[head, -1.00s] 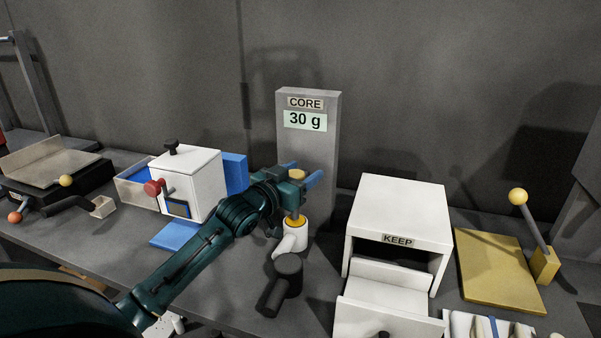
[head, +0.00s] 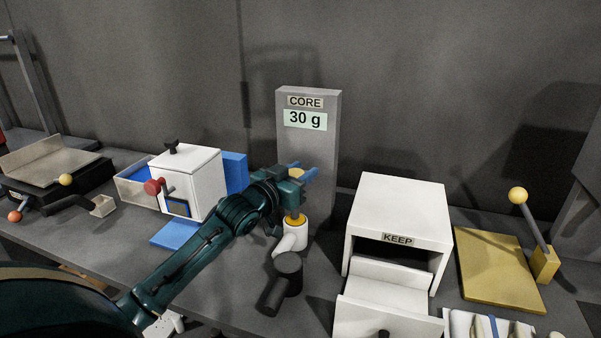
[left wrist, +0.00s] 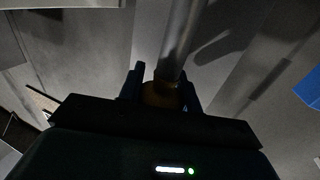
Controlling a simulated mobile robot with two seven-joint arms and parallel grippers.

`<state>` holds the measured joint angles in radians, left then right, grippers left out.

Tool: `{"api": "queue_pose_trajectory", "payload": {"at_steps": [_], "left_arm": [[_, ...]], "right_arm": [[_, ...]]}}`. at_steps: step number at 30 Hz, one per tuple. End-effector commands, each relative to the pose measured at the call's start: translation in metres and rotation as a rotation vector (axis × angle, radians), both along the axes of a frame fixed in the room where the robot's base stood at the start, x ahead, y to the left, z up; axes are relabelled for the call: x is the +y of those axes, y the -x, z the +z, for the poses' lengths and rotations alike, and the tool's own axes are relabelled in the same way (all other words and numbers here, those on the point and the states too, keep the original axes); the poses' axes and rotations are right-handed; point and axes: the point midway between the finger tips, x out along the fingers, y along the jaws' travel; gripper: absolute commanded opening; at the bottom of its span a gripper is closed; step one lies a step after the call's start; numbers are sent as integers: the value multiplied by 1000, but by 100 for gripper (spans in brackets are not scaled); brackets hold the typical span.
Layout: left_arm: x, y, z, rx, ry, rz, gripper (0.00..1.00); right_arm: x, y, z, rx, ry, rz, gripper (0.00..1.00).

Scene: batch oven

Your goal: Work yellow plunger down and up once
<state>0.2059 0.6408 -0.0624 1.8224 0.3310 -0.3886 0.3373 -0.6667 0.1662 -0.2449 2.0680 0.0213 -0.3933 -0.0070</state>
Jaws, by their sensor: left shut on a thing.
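The yellow plunger has a yellow knob (head: 295,173) on top of a thin rod, with a yellow ring (head: 296,219) at the mouth of a white spouted cylinder (head: 295,238). The cylinder stands upright before the grey CORE column. My left gripper (head: 303,172) is shut on the plunger's knob, a short way above the ring. The left wrist view shows the dim yellow-brown knob (left wrist: 160,94) between the fingers, with the rod running away from it. My gripper partly hides knob and rod. My right gripper is not in view.
The grey column (head: 322,145) reads "30 g". A dark round pot with a handle (head: 287,266) stands just in front of the cylinder. The white KEEP box (head: 405,205) is to the right; a white box with a red knob (head: 207,178) is to the left.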

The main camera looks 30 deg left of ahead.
Motion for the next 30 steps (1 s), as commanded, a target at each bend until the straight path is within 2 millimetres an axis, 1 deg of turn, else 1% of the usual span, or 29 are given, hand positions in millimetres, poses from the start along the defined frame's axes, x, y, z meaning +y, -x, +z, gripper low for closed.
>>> {"api": "queue_pose_trajectory", "payload": {"at_steps": [4,8,11,15,21,22,29,30], "left_arm": [[0,0,8,0,0,0,0],[0,0,25,0,0,0,0],[0,0,35,0,1,0,0],[0,0,36,-2,0,0,0],[0,0,38,-8,1,0,0],[0,0,38,-8,0,0,36],[0,0,36,-4,0,0,55],[0,0,35,-3,0,0,56]], "right_arm": [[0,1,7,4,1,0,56],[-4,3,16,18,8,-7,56],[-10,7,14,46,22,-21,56],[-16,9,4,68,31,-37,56],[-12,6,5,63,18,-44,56],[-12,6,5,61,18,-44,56],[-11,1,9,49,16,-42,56],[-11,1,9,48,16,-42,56]]}}
